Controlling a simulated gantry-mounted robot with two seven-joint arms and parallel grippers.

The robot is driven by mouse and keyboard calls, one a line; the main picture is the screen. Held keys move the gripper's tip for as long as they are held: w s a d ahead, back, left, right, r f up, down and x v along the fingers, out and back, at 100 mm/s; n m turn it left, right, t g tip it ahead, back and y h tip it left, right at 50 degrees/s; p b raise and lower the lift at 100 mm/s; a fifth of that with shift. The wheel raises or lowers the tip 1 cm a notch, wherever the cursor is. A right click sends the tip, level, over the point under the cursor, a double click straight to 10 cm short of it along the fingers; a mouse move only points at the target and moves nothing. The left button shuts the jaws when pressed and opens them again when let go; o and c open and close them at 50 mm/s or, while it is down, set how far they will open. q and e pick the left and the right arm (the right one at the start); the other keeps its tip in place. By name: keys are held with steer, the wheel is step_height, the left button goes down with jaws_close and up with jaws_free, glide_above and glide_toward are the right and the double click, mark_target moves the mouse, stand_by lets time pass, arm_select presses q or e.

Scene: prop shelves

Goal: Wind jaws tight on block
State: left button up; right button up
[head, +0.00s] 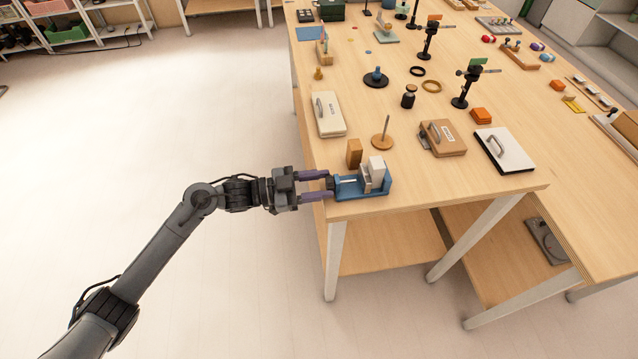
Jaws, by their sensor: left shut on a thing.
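A blue vise (374,191) stands on the near left corner of the wooden table. A pale block (377,167) sits in it, by its grey jaws; whether both jaws touch the block is too small to tell. My left gripper (329,185) reaches in from the left, level with the vise, at the table's edge. Its purple fingers lie on either side of the dark handle at the vise's left end and are shut on it. The fingers partly hide the handle. My right gripper is not in view.
A disc with an upright peg (382,140), a cream case with a handle (328,114), a brown case (443,139) and a white panel (504,151) lie farther back. The tabletop right of the vise is clear.

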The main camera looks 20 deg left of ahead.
arm_select(q)
steer(key=shift+m, duration=1.1)
steer(key=o, duration=1)
steer(key=shift+o, duration=0.2)
steer(key=shift+a, duration=0.1)
steer(key=p+v, duration=0.1)
steer(key=v, duration=0.9)
steer(key=shift+s+a, duration=0.25)
